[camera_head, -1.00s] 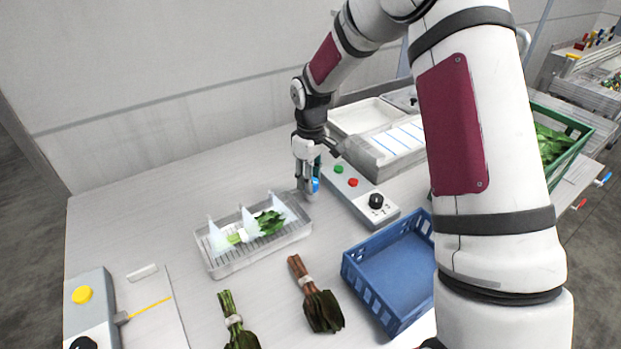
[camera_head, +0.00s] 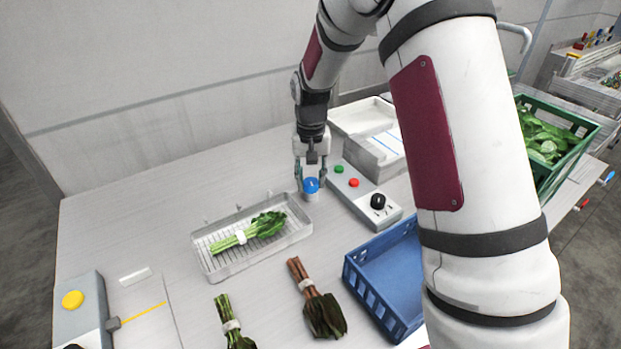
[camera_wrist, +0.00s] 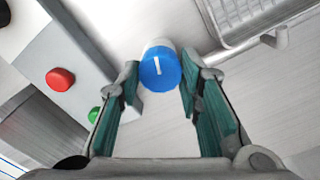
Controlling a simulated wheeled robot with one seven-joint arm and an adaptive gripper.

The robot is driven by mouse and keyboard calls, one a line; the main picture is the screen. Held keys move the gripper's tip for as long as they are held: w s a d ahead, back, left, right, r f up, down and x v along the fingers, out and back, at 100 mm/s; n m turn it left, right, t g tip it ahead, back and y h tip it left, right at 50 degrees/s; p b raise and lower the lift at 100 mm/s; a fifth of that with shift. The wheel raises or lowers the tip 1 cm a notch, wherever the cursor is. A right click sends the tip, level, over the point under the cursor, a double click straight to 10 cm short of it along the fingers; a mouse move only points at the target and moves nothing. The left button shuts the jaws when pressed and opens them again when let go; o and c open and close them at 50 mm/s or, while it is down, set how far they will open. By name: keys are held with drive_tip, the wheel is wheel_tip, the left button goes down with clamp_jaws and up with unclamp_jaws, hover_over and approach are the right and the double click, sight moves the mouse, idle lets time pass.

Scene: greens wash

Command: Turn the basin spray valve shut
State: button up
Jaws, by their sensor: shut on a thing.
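The spray valve is a round blue knob (camera_head: 311,186) on a short pale base, standing beside the wash basin's right end. In the wrist view the knob (camera_wrist: 160,70) has a white pointer mark and lies between my green-padded fingertips. My gripper (camera_head: 308,184) points down and is shut on the knob. The wash basin (camera_head: 222,270) is a pale tray with a wire rack and small nozzles along its back edge. A banded bunch of greens (camera_head: 250,232) lies in it. No spray shows over it now.
A control box with a green button (camera_head: 339,168), a red button (camera_head: 354,183) and a black knob (camera_head: 377,201) stands close right of the valve. A blue crate (camera_head: 367,293), a brown-stemmed bunch (camera_head: 322,311) and a green bunch (camera_head: 230,325) are in front.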

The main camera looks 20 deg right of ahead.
sight(311, 181)
drive_tip(key=m, duration=0.4)
drive_tip(key=shift+m, duration=0.4)
idle(0.4)
drive_tip(key=o, duration=1.2)
drive_tip(key=shift+c, duration=0.2)
wheel_tip(311, 181, up, 12)
